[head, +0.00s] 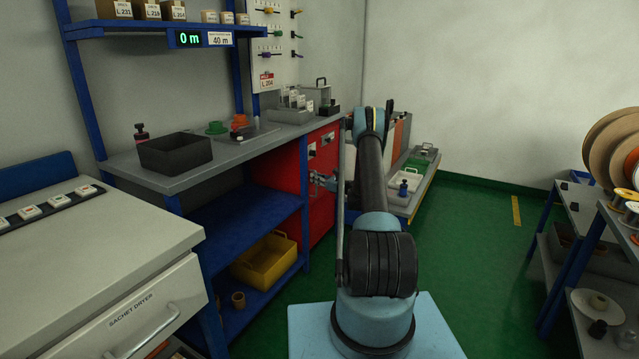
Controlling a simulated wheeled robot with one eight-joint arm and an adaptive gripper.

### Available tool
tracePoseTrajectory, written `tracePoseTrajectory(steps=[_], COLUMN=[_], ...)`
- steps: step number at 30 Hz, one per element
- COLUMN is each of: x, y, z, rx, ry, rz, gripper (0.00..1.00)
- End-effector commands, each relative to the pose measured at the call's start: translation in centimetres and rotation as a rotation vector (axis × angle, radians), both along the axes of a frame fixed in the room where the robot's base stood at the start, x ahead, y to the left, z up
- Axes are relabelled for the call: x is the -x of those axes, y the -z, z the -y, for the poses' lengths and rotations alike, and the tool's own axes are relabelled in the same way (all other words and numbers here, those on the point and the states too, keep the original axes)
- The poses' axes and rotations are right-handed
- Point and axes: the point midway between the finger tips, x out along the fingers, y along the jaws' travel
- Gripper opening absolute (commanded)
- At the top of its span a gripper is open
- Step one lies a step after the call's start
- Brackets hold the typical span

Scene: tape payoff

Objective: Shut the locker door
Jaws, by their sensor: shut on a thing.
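The red locker (283,176) stands under the right end of the workbench. Its front (322,215) faces right and is seen at a steep angle, partly hidden by my arm. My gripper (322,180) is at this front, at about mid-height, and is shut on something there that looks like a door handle. The handle itself is too small and covered to make out. I cannot tell how far the door stands open.
The workbench (190,178) carries a black bin (175,152) and small parts. A yellow tray (264,261) lies on the blue lower shelf. The sachet dryer (150,315) is at the near left. A spool rack (625,215) stands right. Green floor between is clear.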

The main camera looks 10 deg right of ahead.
Motion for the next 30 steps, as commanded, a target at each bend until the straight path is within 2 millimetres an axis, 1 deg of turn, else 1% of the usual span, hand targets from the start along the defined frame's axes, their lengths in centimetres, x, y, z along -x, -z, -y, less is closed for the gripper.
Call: tracePoseTrajectory(steps=[4,6,7,8,20,25,30], x=[0.0,0.0,0.0,0.0,0.2,1.5,3.6], y=[0.0,0.0,0.0,0.0,0.0,0.0,0.0], z=[-0.2,-0.2,-0.2,-0.2,0.2,1.6,4.1], rx=[0.000,0.000,0.000,0.000,0.000,0.000,0.000], ry=[-0.003,-0.004,-0.004,-0.004,-0.002,0.000,0.000], rz=[0.000,0.000,0.000,0.000,0.000,0.000,0.000], gripper=[0.00,0.18,0.25,0.29,0.29,0.29,0.29])
